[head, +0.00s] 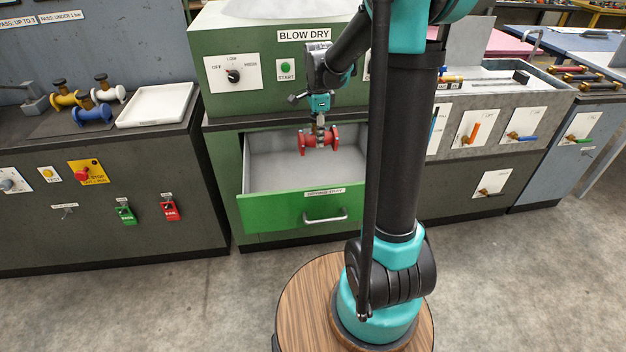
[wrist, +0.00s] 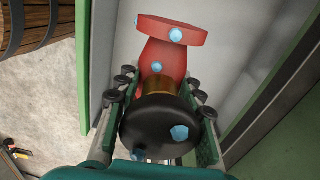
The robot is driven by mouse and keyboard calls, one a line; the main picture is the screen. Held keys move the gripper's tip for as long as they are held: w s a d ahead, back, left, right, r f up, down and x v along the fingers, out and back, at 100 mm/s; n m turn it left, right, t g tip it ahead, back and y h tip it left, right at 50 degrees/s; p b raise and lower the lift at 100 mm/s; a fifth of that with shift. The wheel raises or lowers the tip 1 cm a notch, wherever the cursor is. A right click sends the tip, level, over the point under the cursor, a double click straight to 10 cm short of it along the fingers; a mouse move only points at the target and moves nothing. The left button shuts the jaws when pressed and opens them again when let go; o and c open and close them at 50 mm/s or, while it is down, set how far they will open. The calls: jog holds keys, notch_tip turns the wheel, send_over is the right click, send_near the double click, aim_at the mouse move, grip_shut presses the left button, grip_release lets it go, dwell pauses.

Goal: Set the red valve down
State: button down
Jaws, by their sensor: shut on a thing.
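The red valve (head: 318,139) is a flanged spool with a dark knob on top. My gripper (head: 320,112) is shut on it from above and holds it over the open green drying tray drawer (head: 290,210). In the wrist view, the gripper (wrist: 158,120) grips around the black knob and brass stem, and the red body of the valve (wrist: 165,60) shows beyond, with light blue spots on it. The grey drawer floor lies behind the valve; I cannot tell the gap between them.
The blow dry cabinet (head: 240,105) with its dial stands behind the drawer. On the left bench are yellow, white and blue valves (head: 92,112) and a white tray (head: 156,105). A grey sink unit (head: 510,100) stands at right. The visible drawer floor is empty.

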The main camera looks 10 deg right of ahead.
jog(key=shift+s+a+f+m, duration=0.1)
jog(key=shift+s+f+m, duration=0.15)
jog(key=shift+m, duration=0.15)
notch_tip(320, 180, down, 20)
jog(key=shift+r, duration=0.2)
dwell(0.4)
jog(key=c, duration=1)
grip_release()
jog(key=shift+f, duration=0.1)
